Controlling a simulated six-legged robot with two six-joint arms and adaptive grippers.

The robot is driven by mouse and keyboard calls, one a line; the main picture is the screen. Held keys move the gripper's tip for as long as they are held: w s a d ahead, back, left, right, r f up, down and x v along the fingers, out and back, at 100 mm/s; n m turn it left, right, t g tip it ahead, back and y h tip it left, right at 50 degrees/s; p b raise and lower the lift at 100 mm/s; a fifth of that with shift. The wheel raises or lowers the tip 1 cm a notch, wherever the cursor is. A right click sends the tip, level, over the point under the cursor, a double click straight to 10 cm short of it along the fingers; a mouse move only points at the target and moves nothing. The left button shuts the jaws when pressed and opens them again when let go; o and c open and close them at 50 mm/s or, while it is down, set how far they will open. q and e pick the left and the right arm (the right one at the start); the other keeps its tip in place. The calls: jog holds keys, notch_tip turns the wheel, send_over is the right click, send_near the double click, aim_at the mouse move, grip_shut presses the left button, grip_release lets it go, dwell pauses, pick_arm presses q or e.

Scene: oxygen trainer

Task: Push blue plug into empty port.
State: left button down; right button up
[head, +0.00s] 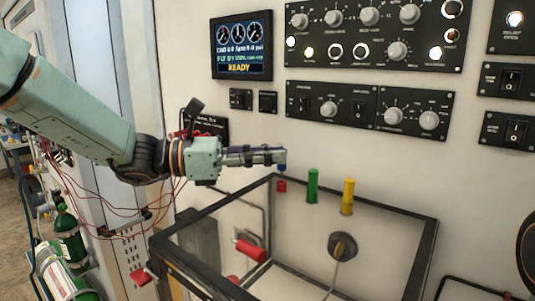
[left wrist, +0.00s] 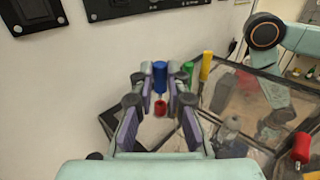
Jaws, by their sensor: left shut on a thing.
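My left gripper (head: 282,157) is shut on the blue plug (head: 282,168), which stands roughly upright between the fingers above the back edge of the black-framed clear box. In the left wrist view the blue plug (left wrist: 159,74) shows between the two finger pads (left wrist: 160,82). A short red piece (head: 282,186) is directly below the plug; it also shows in the left wrist view (left wrist: 160,108). Whether plug and red piece touch, I cannot tell. The empty port is not clearly visible. My right gripper is not in view.
A green plug (head: 312,186) and a yellow plug (head: 347,197) stand close to the right along the box's back edge. The box's black frame (head: 365,197) surrounds clear panels. Control panels (head: 370,108) are on the wall above. Green cylinders (head: 68,235) stand at lower left.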

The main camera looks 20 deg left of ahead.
pick_arm(q)
jog(key=shift+w+f, duration=0.1)
jog(key=shift+f, duration=0.4)
jog(key=shift+f+b, duration=0.25)
jog(key=shift+b, duration=0.15)
jog(key=shift+f+b, duration=0.35)
jog(key=shift+f, duration=0.2)
jog(key=c, duration=1.3)
grip_release()
jog(key=shift+o, duration=0.2)
